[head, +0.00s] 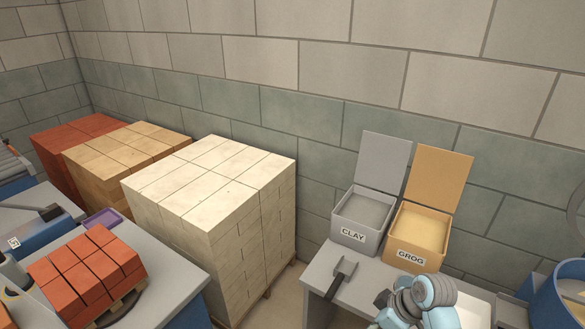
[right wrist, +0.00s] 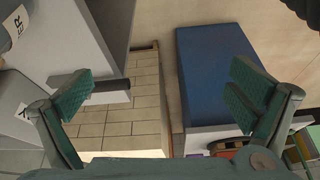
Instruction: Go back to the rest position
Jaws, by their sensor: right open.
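My right gripper (right wrist: 160,92) is open in the right wrist view, with its two green padded fingers wide apart and nothing between them. It hangs above a pale brick stack (right wrist: 125,115), which is seen lower down in the gap. In the head view, light blue and grey parts of my right arm show at the bottom right, by the front of the grey table (head: 335,270). The fingertips cannot be made out there. My left gripper is not in view.
A grey CLAY bin (head: 352,234) and a yellow GROG bin (head: 411,256) stand open by the wall, near a dark-handled scoop (head: 342,277). Cream bricks (head: 225,190), tan bricks (head: 120,150) and red bricks (head: 85,130) are stacked left. More red bricks (head: 90,275) sit on a pallet.

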